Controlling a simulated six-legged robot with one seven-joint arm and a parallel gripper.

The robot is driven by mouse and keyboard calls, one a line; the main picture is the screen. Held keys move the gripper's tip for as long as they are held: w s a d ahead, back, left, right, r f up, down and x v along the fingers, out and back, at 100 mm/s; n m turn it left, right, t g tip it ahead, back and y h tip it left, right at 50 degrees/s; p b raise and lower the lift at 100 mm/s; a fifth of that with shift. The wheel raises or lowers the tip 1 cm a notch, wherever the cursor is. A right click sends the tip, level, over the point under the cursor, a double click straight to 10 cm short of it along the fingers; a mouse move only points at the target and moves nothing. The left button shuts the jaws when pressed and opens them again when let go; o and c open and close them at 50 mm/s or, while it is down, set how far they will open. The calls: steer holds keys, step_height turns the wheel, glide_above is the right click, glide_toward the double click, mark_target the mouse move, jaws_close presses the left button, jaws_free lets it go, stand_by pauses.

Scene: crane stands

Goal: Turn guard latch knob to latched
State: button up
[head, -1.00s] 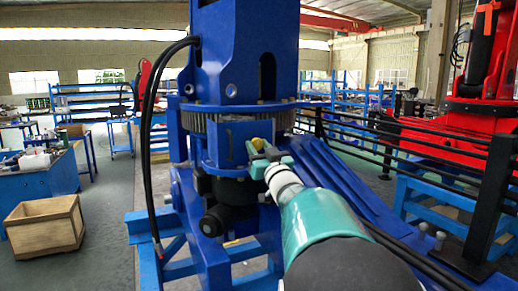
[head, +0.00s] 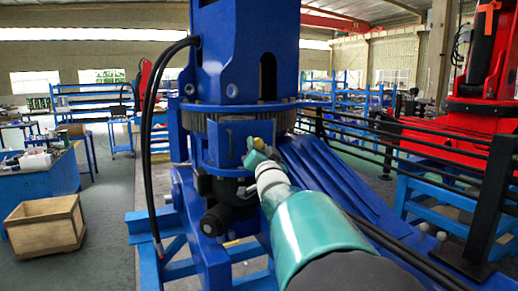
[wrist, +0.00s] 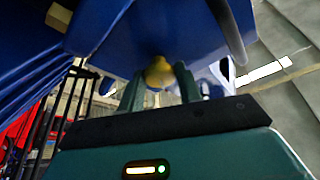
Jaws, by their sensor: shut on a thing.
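The guard latch knob is a small yellow knob (wrist: 159,72) on the blue guard housing of the crane stand. In the wrist view it sits between the two dark green fingers of my gripper (wrist: 160,88), which are shut on it. In the head view only a bit of the yellow knob (head: 257,142) shows above my gripper (head: 256,157). The blue guard box (head: 226,140) is just left of it, below the toothed ring. The knob's stem and any latch marks are hidden by the fingers.
A black hose (head: 147,150) hangs at the left of the blue crane column (head: 240,60). A black cylinder part (head: 215,221) sticks out below the housing. Blue sloping beams (head: 325,180) lie to the right. A wooden crate (head: 45,226) stands on open floor at the left.

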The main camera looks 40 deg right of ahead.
steer(key=m+g, duration=0.1)
steer(key=m, duration=0.3)
steer(key=m+g, duration=0.2)
steer(key=m, duration=0.3)
steer(key=m+g+h, duration=0.1)
steer(key=m+g, duration=0.1)
steer(key=m, duration=0.2)
steer(key=shift+a+r, duration=0.15)
steer(key=shift+r, duration=0.1)
steer(key=shift+m, duration=0.4)
steer(key=o, duration=0.9)
steer(key=shift+o, duration=0.2)
steer(key=v, duration=1.3)
steer(key=shift+s+a, duration=0.25)
steer(key=shift+a, duration=0.05)
